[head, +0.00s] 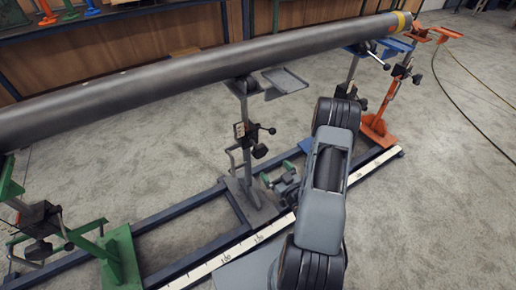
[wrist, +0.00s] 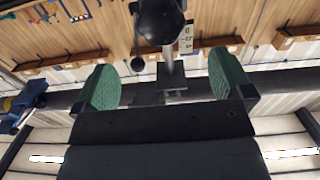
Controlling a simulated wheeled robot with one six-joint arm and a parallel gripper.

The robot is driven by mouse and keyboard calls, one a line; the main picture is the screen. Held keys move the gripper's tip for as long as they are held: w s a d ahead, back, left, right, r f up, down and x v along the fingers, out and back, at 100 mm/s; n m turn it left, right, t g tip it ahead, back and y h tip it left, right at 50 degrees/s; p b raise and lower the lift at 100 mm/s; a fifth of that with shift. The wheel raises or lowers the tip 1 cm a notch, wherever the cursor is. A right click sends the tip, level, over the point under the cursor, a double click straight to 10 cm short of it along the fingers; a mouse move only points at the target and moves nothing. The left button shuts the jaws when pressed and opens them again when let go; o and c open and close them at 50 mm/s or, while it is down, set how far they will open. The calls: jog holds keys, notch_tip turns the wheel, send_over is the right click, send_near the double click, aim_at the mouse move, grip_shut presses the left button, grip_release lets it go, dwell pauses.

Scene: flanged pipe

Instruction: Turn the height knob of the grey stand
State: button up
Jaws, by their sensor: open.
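The grey stand (head: 241,128) stands upright on the floor rail in the middle of the head view, its head under the long pipe. Its black height knob (head: 260,151) sticks out to the right of the post, below a small lever. In the wrist view a round black knob (wrist: 160,20) shows at the top middle, with the grey post and a scale plate behind it. My gripper (wrist: 166,80) is open and empty, its green pads wide apart. The knob lies just outside the gap, apart from both pads. In the head view my gripper shows small and low, right of the post.
The long grey pipe (head: 190,80) runs across above the stand. A green stand (head: 120,255) is at the left and an orange stand (head: 381,115) at the right. The dark rail (head: 205,253) with a white scale strip lies along the floor. Open floor is at the right.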

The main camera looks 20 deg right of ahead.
aim_at(262, 155)
jog(key=w, duration=0.4)
jog(key=w+a, duration=0.1)
jog(key=w, duration=0.7)
jog(key=shift+w+a, duration=0.25)
jog(key=shift+w, duration=0.05)
jog(key=shift+c, duration=0.5)
jog(key=c, duration=0.8)
jog(key=shift+b, duration=0.4)
jog(key=shift+f, duration=0.1)
